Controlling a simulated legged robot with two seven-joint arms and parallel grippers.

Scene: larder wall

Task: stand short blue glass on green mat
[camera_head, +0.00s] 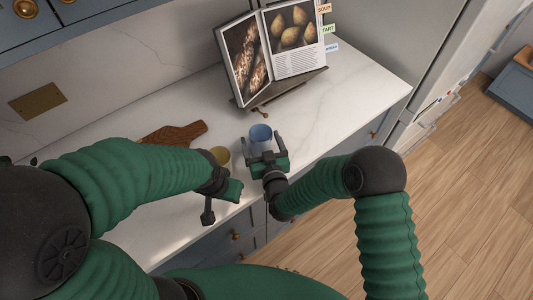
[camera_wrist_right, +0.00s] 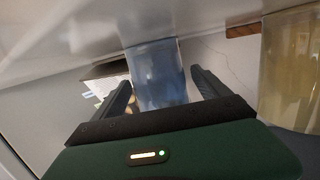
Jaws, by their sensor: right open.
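The short blue glass (camera_head: 261,132) stands upright on the white counter. In the right wrist view the blue glass (camera_wrist_right: 158,72) lies between the two fingers. My right gripper (camera_head: 265,143) is open, with a finger on either side of the glass; it also shows in the right wrist view (camera_wrist_right: 160,88). I cannot tell whether a finger touches the glass. My left gripper (camera_head: 218,203) hangs near the counter's front edge, and its jaw opening is not clear. I cannot make out a green mat in either view; my arms cover part of the counter.
A yellowish glass (camera_head: 221,154) stands close left of the blue one, near my left wrist; it is at the right in the wrist view (camera_wrist_right: 291,65). A wooden board (camera_head: 174,134) lies behind it. An open cookbook (camera_head: 272,52) stands at the back. Counter to the right is clear.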

